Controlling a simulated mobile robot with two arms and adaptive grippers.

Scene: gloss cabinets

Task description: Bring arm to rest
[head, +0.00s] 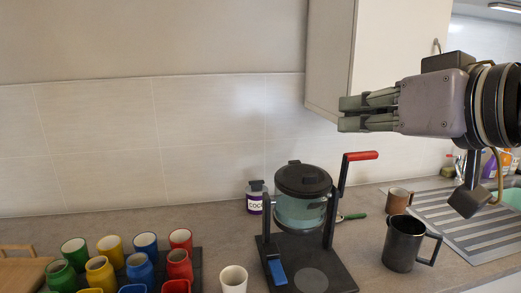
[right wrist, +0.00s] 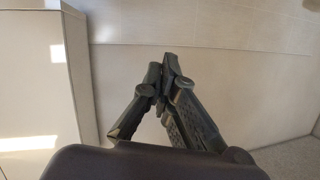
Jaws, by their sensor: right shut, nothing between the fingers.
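My right gripper (head: 342,114) is raised at the right of the head view, above the counter and in front of the white wall cabinet. It points left, and its fingers are together with nothing between them. In the right wrist view the fingertips (right wrist: 168,62) meet in front of the tiled wall, with a pale cabinet surface at the left. My left gripper does not show in either view.
Below stands a black machine (head: 303,180) with a glass vessel and red-handled lever. A dark mug (head: 402,244), brown cup (head: 398,201) and white cup (head: 233,280) stand nearby. Several coloured cups fill a dark tray (head: 197,262) at left. The wall cabinet (head: 330,60) is close.

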